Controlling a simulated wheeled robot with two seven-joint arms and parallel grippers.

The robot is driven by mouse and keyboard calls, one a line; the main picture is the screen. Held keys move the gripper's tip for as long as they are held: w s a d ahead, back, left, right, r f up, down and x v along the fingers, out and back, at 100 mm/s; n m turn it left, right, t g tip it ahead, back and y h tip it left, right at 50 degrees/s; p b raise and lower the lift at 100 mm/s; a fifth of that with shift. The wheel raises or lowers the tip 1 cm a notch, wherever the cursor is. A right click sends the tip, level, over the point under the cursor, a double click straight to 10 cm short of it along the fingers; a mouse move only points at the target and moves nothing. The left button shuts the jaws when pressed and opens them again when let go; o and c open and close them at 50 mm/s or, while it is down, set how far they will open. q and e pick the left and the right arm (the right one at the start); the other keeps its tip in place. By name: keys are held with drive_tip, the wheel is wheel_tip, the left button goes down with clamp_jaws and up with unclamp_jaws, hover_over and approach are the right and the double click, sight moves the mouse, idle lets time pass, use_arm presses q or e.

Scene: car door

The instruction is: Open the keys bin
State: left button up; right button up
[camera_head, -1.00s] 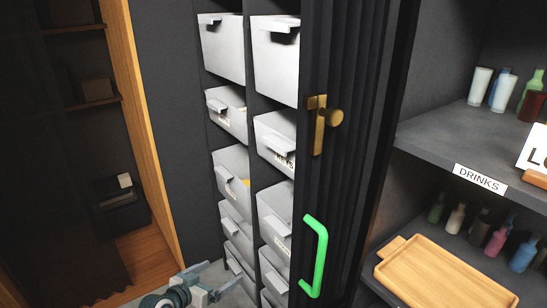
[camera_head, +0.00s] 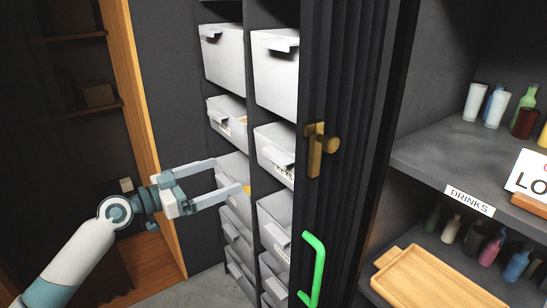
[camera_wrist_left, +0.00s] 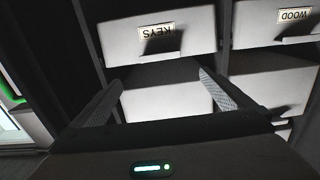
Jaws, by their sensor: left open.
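The keys bin (camera_head: 284,143) is a light grey bin in the right column of the shelf unit, second row down in the head view. Its KEYS label shows upside down in the left wrist view, on the bin front (camera_wrist_left: 120,38), with a dark shadow from its handle below the label. My left gripper (camera_head: 229,181) is open and empty. It is in front of the left column, lower and left of the keys bin. In the left wrist view its spread fingers (camera_wrist_left: 160,84) point toward the bins, apart from the keys bin. My right gripper is not in view.
Several other grey bins (camera_head: 222,55) fill both columns. A dark ribbed door (camera_head: 345,85) with a brass latch (camera_head: 316,158) and green handle (camera_head: 320,268) stands right of them. Further right are shelves with bottles and a wooden tray (camera_head: 440,285).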

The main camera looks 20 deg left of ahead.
use_arm(q)
drive_tip(key=shift+w+d, duration=0.1)
drive_tip(key=p, duration=0.8)
approach(272, 158)
drive_tip(key=x, duration=0.9)
drive_tip(key=shift+r, duration=0.2)
drive_tip(key=shift+x, duration=0.75)
drive_tip(key=shift+f, duration=0.1)
drive_tip(key=c, duration=1.4)
